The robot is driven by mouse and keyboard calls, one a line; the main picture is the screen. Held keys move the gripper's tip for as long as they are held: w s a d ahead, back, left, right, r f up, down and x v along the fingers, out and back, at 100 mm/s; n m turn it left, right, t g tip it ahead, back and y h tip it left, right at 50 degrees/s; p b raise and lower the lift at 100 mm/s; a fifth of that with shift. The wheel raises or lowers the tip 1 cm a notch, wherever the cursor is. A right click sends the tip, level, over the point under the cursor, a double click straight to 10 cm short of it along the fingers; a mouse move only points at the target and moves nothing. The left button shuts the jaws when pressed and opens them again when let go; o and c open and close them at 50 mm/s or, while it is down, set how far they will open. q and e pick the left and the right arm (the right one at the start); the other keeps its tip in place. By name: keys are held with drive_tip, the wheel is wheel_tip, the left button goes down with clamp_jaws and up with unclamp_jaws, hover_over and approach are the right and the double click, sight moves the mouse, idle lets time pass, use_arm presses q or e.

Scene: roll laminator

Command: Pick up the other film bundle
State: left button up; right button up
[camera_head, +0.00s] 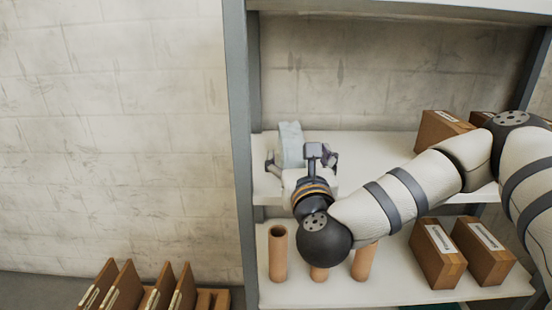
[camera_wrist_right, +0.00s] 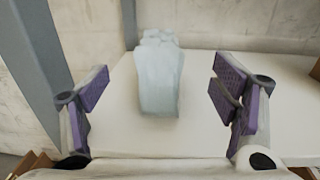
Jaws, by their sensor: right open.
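A pale, bluish-white film bundle (camera_head: 290,143) stands on the upper shelf at its left end. In the right wrist view the bundle (camera_wrist_right: 159,80) lies ahead, between the two purple-padded fingers and apart from both. My right gripper (camera_head: 302,160) is open and empty in front of the bundle; its fingers also show in the right wrist view (camera_wrist_right: 160,95). The gripper hides the lower part of the bundle in the head view. My left gripper is in neither view.
The grey shelf post (camera_head: 240,150) stands close to the left of the bundle. Brown boxes (camera_head: 440,128) sit on the right of the upper shelf (camera_head: 375,145). Cardboard tubes (camera_head: 278,253) and more boxes (camera_head: 437,253) stand on the shelf below. Brown folders (camera_head: 125,287) stand at lower left.

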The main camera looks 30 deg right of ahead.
hover_over(291, 162)
drive_tip(key=shift+w+d+r, duration=0.1)
drive_tip(key=shift+r, duration=0.15)
drive_tip(key=c, duration=1.2)
